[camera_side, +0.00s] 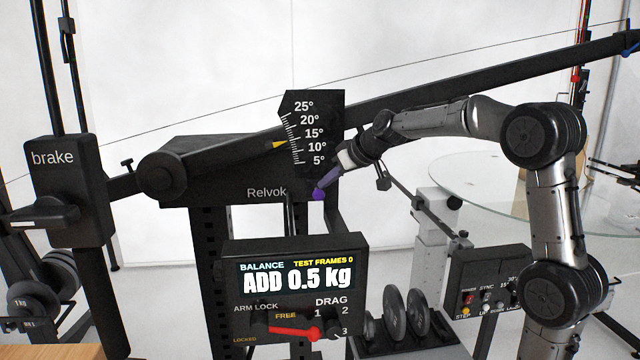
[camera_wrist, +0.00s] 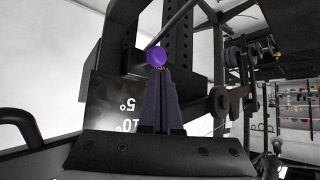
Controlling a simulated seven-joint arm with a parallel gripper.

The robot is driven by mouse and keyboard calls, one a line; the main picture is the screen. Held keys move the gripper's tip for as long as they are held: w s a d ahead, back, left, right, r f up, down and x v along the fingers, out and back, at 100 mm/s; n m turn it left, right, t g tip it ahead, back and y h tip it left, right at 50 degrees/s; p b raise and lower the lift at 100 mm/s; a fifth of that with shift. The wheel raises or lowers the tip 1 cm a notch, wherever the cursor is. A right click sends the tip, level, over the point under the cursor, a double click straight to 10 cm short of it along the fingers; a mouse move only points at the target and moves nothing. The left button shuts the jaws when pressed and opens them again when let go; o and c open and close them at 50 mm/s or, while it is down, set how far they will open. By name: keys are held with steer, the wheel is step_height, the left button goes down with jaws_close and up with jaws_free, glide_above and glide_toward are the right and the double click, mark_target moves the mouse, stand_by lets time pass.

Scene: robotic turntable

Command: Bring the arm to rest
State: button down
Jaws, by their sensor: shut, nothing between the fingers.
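A long black boom (camera_side: 500,75) slopes up to the right across the side view. Its yellow pointer (camera_side: 280,144) stands between the 10° and 15° marks on the black angle scale (camera_side: 312,125). A small purple ball-shaped knob (camera_side: 318,194) is at the scale's lower right, and it shows in the wrist view (camera_wrist: 157,56). My gripper (camera_side: 324,187) has its dark purplish fingers together, with the tips at or very near the knob. In the wrist view my gripper (camera_wrist: 157,72) points at the knob, which lies just beyond the tips; I cannot tell whether they touch.
A panel (camera_side: 300,262) reads "ADD 0.5 kg" and has a red lever (camera_side: 296,332). The brake box (camera_side: 66,185) stands at the left. Round weight plates (camera_side: 394,314) and a switch box (camera_side: 488,285) are at lower right. A glass turntable (camera_side: 480,175) lies behind my arm.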

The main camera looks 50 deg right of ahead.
steer(key=s+a+r+n+t+y, duration=0.1)
steer(key=s+a+r+n, duration=0.1)
steer(key=s+a+r, duration=0.7)
steer(key=s+a+f+n+y, duration=0.1)
steer(key=s+a+f+n, duration=0.15)
steer(key=s+a, duration=0.5)
steer(key=s+a+f+m+g, duration=0.2)
steer(key=s+f+g, duration=0.3)
steer(key=s+f, duration=1.1)
steer(key=shift+s+a+f, duration=0.2)
steer(key=shift+a+f, duration=0.15)
steer(key=shift+f, duration=0.05)
steer(key=shift+m, duration=0.25)
